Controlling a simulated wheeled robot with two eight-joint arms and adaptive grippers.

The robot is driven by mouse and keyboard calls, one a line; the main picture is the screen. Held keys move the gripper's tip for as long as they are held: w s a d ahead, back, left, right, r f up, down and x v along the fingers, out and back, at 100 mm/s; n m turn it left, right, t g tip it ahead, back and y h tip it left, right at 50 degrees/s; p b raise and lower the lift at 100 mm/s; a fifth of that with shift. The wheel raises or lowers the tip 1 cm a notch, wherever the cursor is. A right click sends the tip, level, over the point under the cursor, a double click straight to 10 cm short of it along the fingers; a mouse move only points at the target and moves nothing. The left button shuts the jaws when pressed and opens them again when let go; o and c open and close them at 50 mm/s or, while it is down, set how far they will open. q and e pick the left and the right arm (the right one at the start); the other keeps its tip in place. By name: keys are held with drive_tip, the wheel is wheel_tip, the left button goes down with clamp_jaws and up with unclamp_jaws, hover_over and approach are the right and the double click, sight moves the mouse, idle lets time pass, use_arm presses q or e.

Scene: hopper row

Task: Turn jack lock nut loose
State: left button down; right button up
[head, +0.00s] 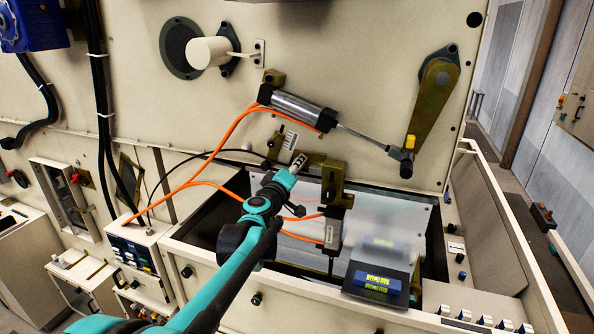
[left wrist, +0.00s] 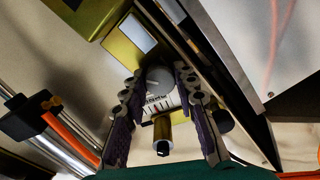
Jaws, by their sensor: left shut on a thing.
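My left gripper (head: 298,163) reaches up to the bracket on the machine face, at the upper left of the open bay. In the left wrist view its two dark fingers (left wrist: 159,80) are closed around a grey rounded piece (left wrist: 159,77), which appears to be the jack lock nut. A white scale with dark marks and a little red (left wrist: 158,101) shows just below that piece. A brass cylinder with a dark end (left wrist: 162,134) points toward the camera between the fingers. In the head view the gripper hides the nut. My right gripper is not in view.
An olive bracket (head: 333,182) stands right of the gripper. A cylinder with a rod (head: 300,108) runs above it to a brass lever arm (head: 432,92). Orange hoses (head: 205,184) pass close by on the left. A small display (head: 377,282) sits below right.

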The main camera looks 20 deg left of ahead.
use_arm(q)
drive_tip(key=n+b, duration=0.2)
drive_tip(key=n, duration=0.9)
idle(0.5)
drive_tip(key=c, duration=1.2)
unclamp_jaws()
drive_tip(key=shift+s, duration=0.15)
drive_tip(key=s, duration=1.1)
drive_tip(key=shift+s, duration=0.4)
